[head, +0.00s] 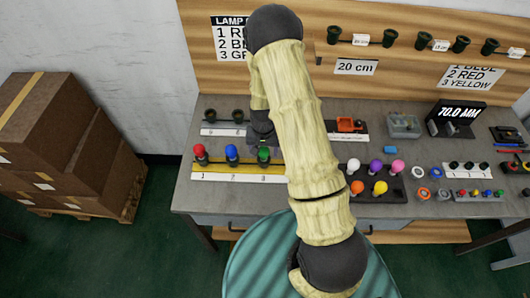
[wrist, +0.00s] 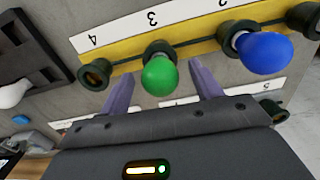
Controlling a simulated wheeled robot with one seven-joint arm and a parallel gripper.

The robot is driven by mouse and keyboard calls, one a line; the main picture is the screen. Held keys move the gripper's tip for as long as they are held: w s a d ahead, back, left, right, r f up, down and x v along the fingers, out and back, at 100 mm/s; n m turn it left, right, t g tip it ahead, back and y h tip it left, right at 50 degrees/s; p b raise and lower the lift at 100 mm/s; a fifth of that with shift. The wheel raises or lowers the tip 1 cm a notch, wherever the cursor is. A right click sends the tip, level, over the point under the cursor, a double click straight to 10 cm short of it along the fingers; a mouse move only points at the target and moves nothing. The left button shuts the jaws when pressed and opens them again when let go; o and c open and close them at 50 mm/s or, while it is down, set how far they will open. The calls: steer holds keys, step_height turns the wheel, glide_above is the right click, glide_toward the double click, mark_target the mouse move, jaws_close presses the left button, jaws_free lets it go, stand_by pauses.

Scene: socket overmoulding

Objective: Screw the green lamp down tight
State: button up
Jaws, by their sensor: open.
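The green lamp (head: 264,154) stands in the socket above label 3 on the yellow-marked strip (head: 185,166). In the wrist view the green lamp (wrist: 159,76) sits in its dark socket (wrist: 158,49). I cannot tell how deeply it is screwed in. My gripper (wrist: 163,80) is open, with one purple-grey finger on each side of the green lamp and gaps visible between. In the head view my arm hides much of my gripper.
The blue lamp (wrist: 264,53) is close beside one finger, in socket 2. The red lamp (head: 200,152) stands in socket 1. An empty socket (wrist: 94,74) at label 4 is on the other side. A tray of loose lamps (head: 378,188) lies to the right.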

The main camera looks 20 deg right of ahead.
step_height(320, 180, up, 17)
steer(key=b, duration=0.2)
steer(key=shift+r, duration=0.2)
stand_by(0.4)
stand_by(0.4)
steer(key=s+r+n+t, duration=0.2)
steer(key=s+r+n, duration=0.2)
steer(key=s, duration=1)
steer(key=shift+s+r+t, duration=0.2)
steer(key=shift+r+t, duration=0.1)
steer(key=shift+r, duration=0.3)
stand_by(0.7)
